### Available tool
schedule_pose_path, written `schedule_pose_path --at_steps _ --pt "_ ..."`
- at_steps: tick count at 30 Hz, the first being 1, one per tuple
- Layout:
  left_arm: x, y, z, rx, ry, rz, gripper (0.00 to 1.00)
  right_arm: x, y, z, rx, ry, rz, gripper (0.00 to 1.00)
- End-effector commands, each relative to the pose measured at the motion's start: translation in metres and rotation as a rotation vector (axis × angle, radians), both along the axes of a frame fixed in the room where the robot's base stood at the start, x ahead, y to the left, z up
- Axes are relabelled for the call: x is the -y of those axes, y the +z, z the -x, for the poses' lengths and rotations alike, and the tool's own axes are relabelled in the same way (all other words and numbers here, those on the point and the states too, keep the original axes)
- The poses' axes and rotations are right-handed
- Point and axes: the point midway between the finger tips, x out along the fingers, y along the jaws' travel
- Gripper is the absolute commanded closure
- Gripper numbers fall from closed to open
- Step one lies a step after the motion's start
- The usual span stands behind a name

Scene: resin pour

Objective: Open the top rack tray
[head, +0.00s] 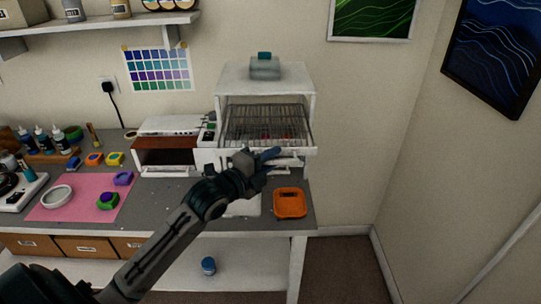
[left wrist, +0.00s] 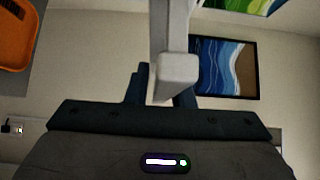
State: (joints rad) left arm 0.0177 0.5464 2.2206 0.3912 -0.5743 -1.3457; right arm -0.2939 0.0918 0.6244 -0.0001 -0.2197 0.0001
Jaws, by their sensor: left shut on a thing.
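The white rack (head: 265,78) stands at the back right of the bench. Its top tray (head: 268,120), a wire grid with a white front edge, sticks out of the rack toward me. Small reddish things show dimly under or on the grid. My left gripper (head: 268,155) is at the tray's front edge, shut on its white handle. In the left wrist view the white handle (left wrist: 178,72) runs between the dark fingers. The fingers hide part of the front, and the parts below are partly covered by my arm. My right gripper is not in view.
A white box with a brown opening (head: 165,160) stands left of the rack. A pink mat (head: 75,205) with moulds lies further left. A blue-capped jar (head: 208,265) is on the lower shelf.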

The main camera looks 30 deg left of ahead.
Motion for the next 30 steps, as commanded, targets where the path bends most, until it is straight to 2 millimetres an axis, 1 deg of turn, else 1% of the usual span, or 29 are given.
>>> schedule_pose_path --at_steps 5,10,11,12,13,23,26,30 --pt "0.001 0.001 0.002 0.001 -0.001 0.002 1.00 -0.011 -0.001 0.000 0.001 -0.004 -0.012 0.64" --pt "0.001 0.001 0.002 0.002 -0.001 0.003 1.00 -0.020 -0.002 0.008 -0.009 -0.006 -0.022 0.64" --pt "0.001 0.001 0.002 0.002 -0.001 0.003 0.75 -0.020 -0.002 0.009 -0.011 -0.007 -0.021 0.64" --pt "0.001 0.001 0.002 0.001 -0.001 0.002 0.67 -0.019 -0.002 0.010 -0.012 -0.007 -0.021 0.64" --pt "0.001 0.001 0.001 0.001 -0.001 0.002 0.65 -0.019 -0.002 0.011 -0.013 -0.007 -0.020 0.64" --pt "0.000 -0.001 0.003 -0.002 0.000 0.000 0.65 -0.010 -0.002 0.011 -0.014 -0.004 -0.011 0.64" --pt "-0.002 -0.003 0.010 -0.003 0.001 -0.004 0.65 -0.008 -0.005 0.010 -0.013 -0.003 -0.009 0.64" --pt "-0.005 -0.003 0.025 -0.002 -0.001 -0.008 0.65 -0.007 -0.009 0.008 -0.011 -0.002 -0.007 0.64"
